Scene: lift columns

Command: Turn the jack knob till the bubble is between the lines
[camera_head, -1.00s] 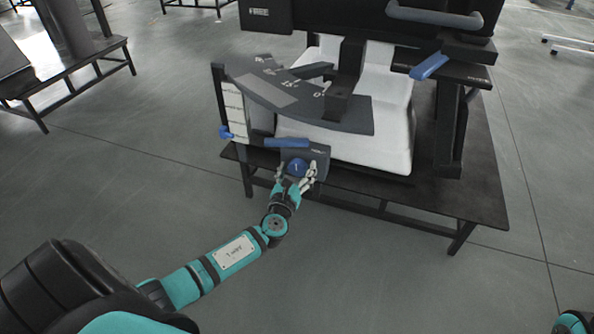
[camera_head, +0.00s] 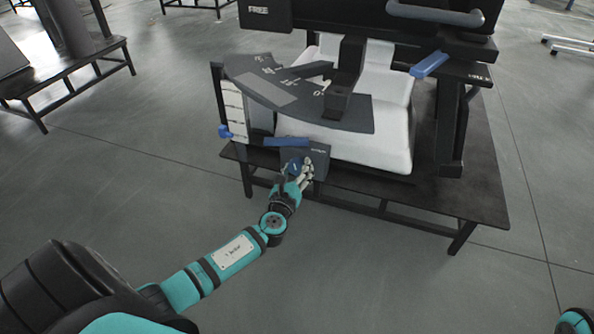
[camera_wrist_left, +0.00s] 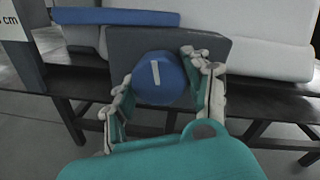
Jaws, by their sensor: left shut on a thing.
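The blue jack knob (camera_wrist_left: 160,78) has a white line mark, nearly upright in the left wrist view. It sits on the front of a dark grey box (camera_wrist_left: 218,48) at the table's front edge, and the box also shows in the head view (camera_head: 318,152). My left gripper (camera_wrist_left: 160,88) is shut on the knob, one finger on each side. In the head view my left gripper (camera_head: 297,170) partly covers the knob. I cannot make out a bubble or its lines in either view. My right gripper is out of view.
A blue bar (camera_head: 287,142) lies just above the box. A white scale board (camera_head: 236,110) with a blue pointer stands at left. A dark angle plate (camera_head: 300,95) overhangs behind. The black table (camera_head: 455,190) carries a white padded block (camera_head: 360,148). The floor in front is clear.

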